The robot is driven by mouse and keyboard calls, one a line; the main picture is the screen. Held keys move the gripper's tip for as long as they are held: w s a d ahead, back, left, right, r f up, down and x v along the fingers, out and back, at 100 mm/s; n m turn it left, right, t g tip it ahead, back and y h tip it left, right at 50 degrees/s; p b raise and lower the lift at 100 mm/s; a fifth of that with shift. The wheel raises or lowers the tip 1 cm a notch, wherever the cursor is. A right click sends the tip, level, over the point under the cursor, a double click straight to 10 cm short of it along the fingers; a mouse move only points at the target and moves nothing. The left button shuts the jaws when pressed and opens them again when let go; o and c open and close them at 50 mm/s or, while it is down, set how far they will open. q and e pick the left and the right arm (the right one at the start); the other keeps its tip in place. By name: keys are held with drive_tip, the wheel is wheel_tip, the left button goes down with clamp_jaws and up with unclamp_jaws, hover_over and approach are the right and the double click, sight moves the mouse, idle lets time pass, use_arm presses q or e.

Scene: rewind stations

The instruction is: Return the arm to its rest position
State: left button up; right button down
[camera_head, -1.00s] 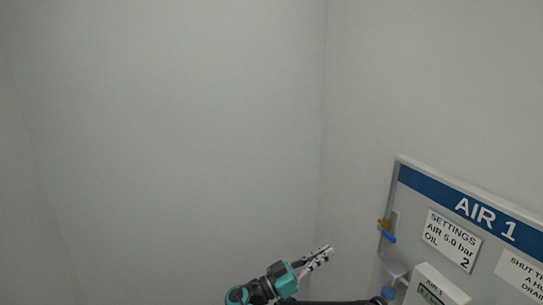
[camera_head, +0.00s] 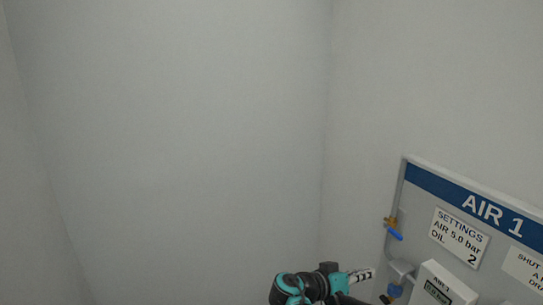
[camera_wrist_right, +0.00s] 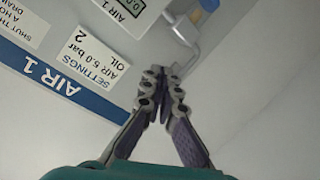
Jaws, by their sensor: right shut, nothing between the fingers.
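My right arm, teal and black, shows at the bottom of the head view. Its gripper (camera_head: 360,275) points right, toward the lower left part of the AIR 1 panel (camera_head: 404,185). In the right wrist view the fingers of the right gripper (camera_wrist_right: 163,80) meet at their tips and hold nothing. The panel lies beyond the fingertips there, upside down. I cannot tell the exact gap between fingers and panel. My left gripper is not in view.
The panel carries a settings sign (camera_head: 459,238), a white AIR 1 box (camera_head: 446,283), and a pipe with a blue-handled valve (camera_head: 394,235). Bare grey walls (camera_head: 180,130) fill the left and middle of the head view.

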drive_tip(key=s+f+n+y, duration=0.4)
drive_tip(key=s+f+y, duration=0.3)
drive_tip(key=s, duration=0.5)
drive_tip(key=s+a+f+n+y, duration=0.2)
drive_tip(key=s+a+f+y, duration=0.2)
drive_tip(key=s, duration=0.5)
drive_tip(key=a+y, duration=0.2)
drive_tip(key=shift+a+f+n+t+y+b, duration=0.15)
drive_tip(key=shift+a+n+t+y+b, duration=0.15)
drive_tip(key=shift+b, duration=0.05)
